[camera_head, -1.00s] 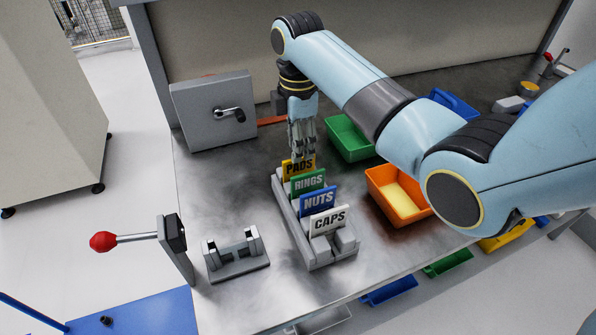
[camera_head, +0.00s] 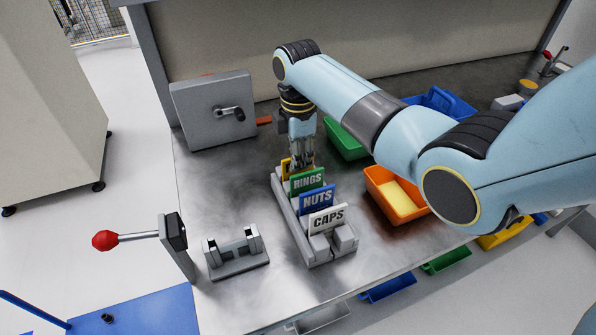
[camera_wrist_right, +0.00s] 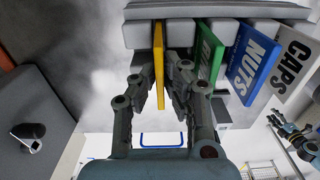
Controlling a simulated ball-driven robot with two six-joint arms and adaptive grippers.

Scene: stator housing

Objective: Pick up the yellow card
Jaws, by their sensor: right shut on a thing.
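The yellow card (camera_head: 286,167) stands in the rearmost place of a grey card holder (camera_head: 291,216); its label is hidden in the head view by my gripper and the green card. My right gripper (camera_head: 301,158) points down at it. In the right wrist view the yellow card (camera_wrist_right: 159,62) shows edge-on, its top between the two fingers of my right gripper (camera_wrist_right: 164,90), which are shut on it. The card's far end is still at the holder (camera_wrist_right: 180,35).
In the holder stand a green RINGS card (camera_head: 307,181), a blue NUTS card (camera_head: 317,201) and a white CAPS card (camera_head: 327,218). An orange bin (camera_head: 397,197) and a green bin (camera_head: 345,140) lie to the right. A grey clamp stand (camera_head: 236,255) is at the left front.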

